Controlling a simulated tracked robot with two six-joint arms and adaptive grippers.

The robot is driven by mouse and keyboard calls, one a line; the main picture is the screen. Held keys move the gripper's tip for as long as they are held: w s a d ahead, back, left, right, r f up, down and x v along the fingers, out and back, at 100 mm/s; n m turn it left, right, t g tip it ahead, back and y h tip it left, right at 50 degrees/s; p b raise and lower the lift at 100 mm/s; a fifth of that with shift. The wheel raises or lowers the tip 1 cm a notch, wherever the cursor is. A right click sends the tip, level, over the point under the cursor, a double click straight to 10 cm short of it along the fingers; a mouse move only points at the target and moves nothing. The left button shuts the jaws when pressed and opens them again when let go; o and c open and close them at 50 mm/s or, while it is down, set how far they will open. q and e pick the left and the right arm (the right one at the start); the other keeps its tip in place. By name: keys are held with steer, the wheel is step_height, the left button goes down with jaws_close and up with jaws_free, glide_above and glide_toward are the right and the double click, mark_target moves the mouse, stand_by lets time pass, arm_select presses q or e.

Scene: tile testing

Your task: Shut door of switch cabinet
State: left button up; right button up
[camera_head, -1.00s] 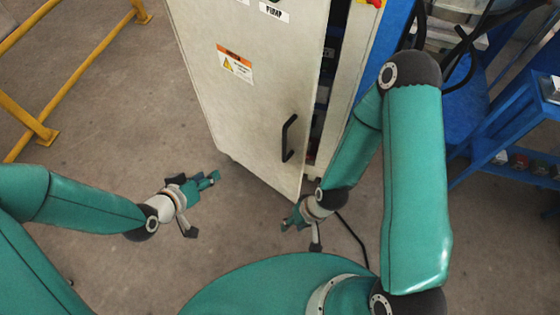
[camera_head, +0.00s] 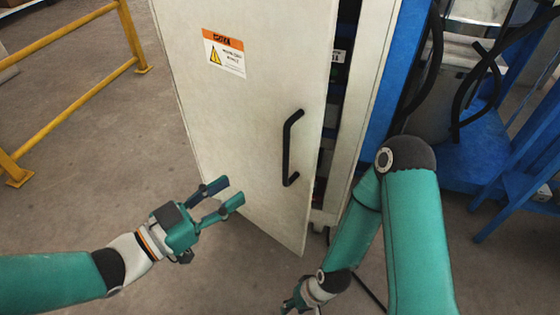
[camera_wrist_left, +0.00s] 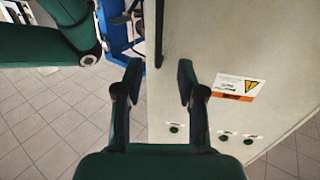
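The switch cabinet door (camera_head: 250,120) is a tall off-white panel with an orange-and-white warning label (camera_head: 224,53) and a black vertical handle (camera_head: 289,148). It stands ajar, with a gap along its right edge showing the cabinet's dark inside (camera_head: 332,110). My left gripper (camera_head: 226,193) is open and empty, in front of the door's lower left part, left of the handle. In the left wrist view the open fingers (camera_wrist_left: 156,78) point at the door surface (camera_wrist_left: 210,60). My right gripper (camera_head: 292,304) is low, below the door's bottom corner, and partly cut off by the frame edge.
The cabinet body (camera_head: 365,70) has a blue side. Blue frames (camera_head: 520,160) and black cables (camera_head: 480,75) stand to the right. A yellow railing (camera_head: 75,85) is on the left. The floor (camera_head: 90,170) between railing and door is clear.

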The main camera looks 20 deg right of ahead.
mark_target(288, 153)
arm_select(q)
steer(key=b+x, duration=0.2)
steer(key=x, duration=1.3)
steer(key=shift+w+d+b, duration=0.3)
steer(key=shift+c, duration=0.2)
jaws_close()
